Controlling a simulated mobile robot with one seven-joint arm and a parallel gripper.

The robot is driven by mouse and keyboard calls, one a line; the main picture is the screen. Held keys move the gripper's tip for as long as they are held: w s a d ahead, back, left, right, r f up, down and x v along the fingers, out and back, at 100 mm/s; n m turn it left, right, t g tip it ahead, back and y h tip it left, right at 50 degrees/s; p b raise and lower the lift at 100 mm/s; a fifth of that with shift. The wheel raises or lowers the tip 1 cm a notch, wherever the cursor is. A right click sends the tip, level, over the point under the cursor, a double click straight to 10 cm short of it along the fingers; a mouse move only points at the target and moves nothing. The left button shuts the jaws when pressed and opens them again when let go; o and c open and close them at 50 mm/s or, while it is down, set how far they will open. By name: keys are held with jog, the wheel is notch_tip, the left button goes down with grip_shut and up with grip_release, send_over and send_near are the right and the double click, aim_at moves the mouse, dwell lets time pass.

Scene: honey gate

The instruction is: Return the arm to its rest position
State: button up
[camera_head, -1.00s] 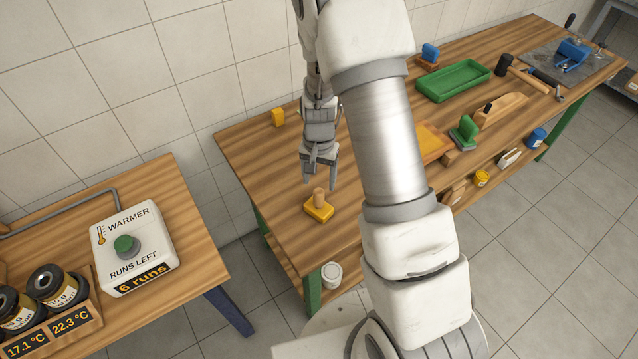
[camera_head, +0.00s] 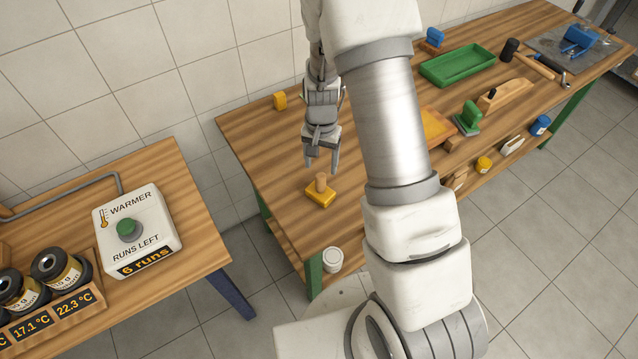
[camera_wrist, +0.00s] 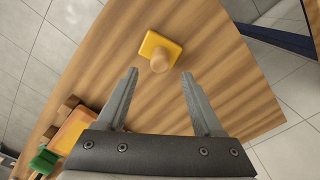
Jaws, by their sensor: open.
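My gripper (camera_head: 321,160) is open and empty, with its fingers pointing down above the left end of the wooden workbench (camera_head: 275,180). A yellow block with a round wooden knob (camera_head: 321,194) stands on the bench just below the fingertips in the head view, apart from them. In the wrist view, both fingers (camera_wrist: 158,82) are spread with nothing between them. The yellow knobbed block (camera_wrist: 160,48) lies beyond the fingertips on bare wood. My arm crosses the middle of the head view and hides part of the bench.
A green tray (camera_head: 457,68), a green-handled block (camera_head: 469,118) and a hammer (camera_head: 527,62) are on the bench's right part. A white warmer box (camera_head: 137,230) and dark jars (camera_head: 55,266) stand on the left table.

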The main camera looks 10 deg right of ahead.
jog(key=shift+r, duration=0.1)
jog(key=s+a+r+n+t, duration=0.1)
jog(key=s+r+n, duration=0.15)
jog(key=r, duration=0.75)
jog(key=s+r+n+t, duration=0.15)
jog(key=s+r, duration=0.25)
jog(key=r, duration=0.7)
jog(key=s+r+n+t, duration=0.2)
jog(key=s+r+t, duration=0.1)
jog(key=s+r, duration=0.7)
jog(key=s, duration=0.4)
jog(key=shift+d, duration=0.4)
jog(key=shift+s+r, duration=0.1)
